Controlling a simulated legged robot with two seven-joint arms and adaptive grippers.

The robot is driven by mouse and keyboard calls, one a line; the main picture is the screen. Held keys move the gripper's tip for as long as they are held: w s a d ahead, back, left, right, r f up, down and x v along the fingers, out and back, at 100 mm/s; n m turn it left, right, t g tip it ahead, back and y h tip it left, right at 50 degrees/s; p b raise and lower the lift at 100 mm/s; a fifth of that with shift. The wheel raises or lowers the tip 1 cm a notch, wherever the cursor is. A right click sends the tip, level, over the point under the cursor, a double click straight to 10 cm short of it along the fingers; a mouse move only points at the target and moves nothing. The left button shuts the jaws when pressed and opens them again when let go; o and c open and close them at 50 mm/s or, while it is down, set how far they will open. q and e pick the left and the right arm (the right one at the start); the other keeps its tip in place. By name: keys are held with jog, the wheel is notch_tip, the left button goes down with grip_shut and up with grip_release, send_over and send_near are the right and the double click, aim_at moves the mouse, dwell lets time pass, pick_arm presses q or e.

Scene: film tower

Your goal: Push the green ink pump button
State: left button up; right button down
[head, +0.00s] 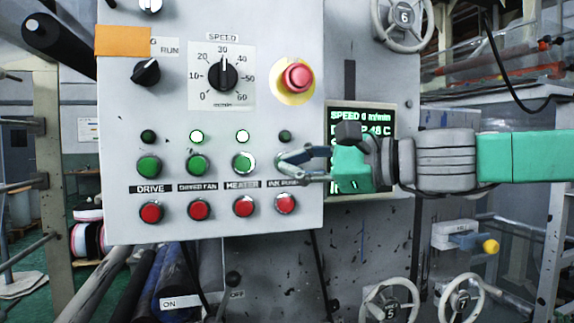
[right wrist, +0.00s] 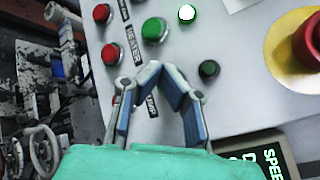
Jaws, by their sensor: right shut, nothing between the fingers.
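The green ink pump button is hidden behind my right gripper in both views. Its column shows in the head view by the partly covered "INK PUMP" label (head: 281,183), the red button (head: 285,204) below and the unlit lamp (head: 284,136) above. My right gripper (head: 284,168) reaches in from the right, its fingertips over the hidden button's place. In the right wrist view, its fingers (right wrist: 153,69) are shut with tips together and nothing between them. I cannot tell whether they touch the button. My left gripper is out of view.
The green heater button (head: 243,162) is close left of the fingertips; its lamp (head: 242,136) is lit. The dryer fan lamp (head: 197,136) is lit too. A red emergency stop (head: 298,77) sits above. A screen (head: 383,122) is behind my right gripper.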

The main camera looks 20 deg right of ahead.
jog(key=shift+w, duration=0.45)
dwell(0.7)
jog(key=shift+s, duration=0.9)
jog(key=s, duration=0.5)
jog(key=shift+d, duration=0.15)
dwell(0.8)
